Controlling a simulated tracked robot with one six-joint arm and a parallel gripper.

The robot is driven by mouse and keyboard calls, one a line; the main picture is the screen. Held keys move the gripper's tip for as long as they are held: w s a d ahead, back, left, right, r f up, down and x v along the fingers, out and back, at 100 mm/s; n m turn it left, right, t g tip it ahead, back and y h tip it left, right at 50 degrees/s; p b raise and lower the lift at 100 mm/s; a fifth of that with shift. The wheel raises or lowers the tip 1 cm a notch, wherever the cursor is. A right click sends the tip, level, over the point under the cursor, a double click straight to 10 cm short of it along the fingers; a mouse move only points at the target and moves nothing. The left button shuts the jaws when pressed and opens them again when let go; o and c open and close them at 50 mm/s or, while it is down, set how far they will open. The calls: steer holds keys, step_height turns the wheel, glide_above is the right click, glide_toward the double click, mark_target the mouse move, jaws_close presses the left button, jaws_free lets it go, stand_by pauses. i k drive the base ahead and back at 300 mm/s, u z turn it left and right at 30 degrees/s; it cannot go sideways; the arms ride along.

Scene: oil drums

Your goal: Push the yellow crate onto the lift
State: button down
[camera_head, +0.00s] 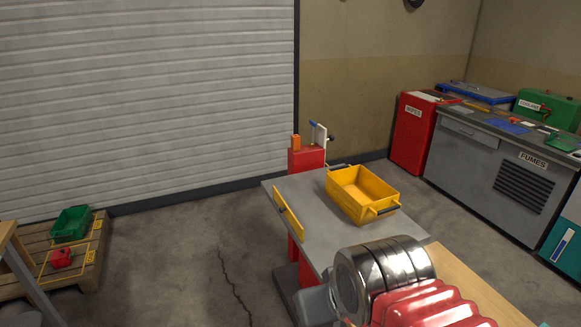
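The yellow crate (345,203) is an open box with dark bar handles on its ends. It sits upright on a grey metal top (308,190), toward its right edge. This grey top has red supports beneath and looks like the lift platform. A wooden surface (466,285) adjoins its near side. My arm, with shiny metal rings and red bellows, fills the bottom centre, nearer the camera than the crate. The fingers of my gripper do not show. The arm hides part of the platform's near end.
A yellow strip (288,212) runs along the platform's left edge. A red post (306,159) with small items stands at its far end. A pallet (40,277) with a green crate (72,224) lies left. A grey workbench (482,160) and red cabinet (411,135) stand right. Floor between is open.

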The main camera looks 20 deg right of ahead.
mark_target(366, 199)
steer(key=u, duration=0.4)
steer(key=i, duration=0.7)
steer(key=u, duration=0.5)
steer(key=i, duration=2.3)
steer(key=z, duration=1.05)
steer(key=i, duration=0.8)
steer(key=z, duration=0.5)
